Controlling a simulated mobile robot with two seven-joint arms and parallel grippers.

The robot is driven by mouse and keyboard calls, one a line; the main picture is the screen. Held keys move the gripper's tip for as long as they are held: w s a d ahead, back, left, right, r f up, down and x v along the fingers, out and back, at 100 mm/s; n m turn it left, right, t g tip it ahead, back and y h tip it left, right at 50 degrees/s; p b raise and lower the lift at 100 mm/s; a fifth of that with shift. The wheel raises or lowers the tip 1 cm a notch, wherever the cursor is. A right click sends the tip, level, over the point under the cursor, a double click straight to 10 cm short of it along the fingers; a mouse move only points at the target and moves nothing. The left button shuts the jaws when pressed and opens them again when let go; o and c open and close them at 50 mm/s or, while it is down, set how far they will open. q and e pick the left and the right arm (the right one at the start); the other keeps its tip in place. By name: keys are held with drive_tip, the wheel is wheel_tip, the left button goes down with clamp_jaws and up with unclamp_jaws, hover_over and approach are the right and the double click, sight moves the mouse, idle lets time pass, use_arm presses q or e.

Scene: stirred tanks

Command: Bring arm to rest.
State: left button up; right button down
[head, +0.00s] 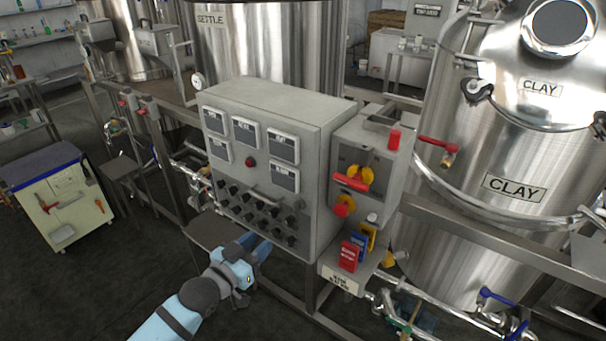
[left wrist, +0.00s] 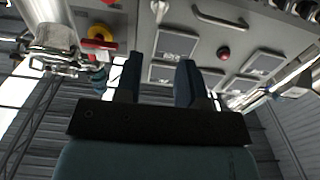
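My left gripper (head: 256,247) is in the head view, low in front of the grey control panel (head: 264,98), near the bottom of its face with the rows of black knobs. In the left wrist view its two blue fingers (left wrist: 158,82) stand apart with nothing between them. The panel's square gauges and a red button (left wrist: 223,53) show beyond the fingers. I cannot tell whether the fingertips touch the panel. My right gripper is in neither view.
Right of the panel is a switch box (head: 368,165) with a red and yellow handle. Colored tags (head: 358,246) stand below it. Steel tanks marked CLAY (head: 500,150) and SETTLE (head: 270,45) stand behind. A tool cart (head: 62,200) is at left. Dark floor lies open between.

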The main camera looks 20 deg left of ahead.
use_arm(q)
drive_tip(key=s+d+f+g+y+p, duration=0.1)
drive_tip(key=s+d+f+g+p, duration=0.1)
drive_tip(key=s+f, duration=0.5)
drive_tip(key=s+d+f+g+y+p, duration=0.2)
drive_tip(key=s+f, duration=0.6)
drive_tip(key=s, duration=0.7)
drive_tip(key=shift+d+n+g+p, duration=0.15)
drive_tip(key=shift+n+g+p, duration=0.35)
drive_tip(key=shift+g, duration=0.5)
idle(4.8)
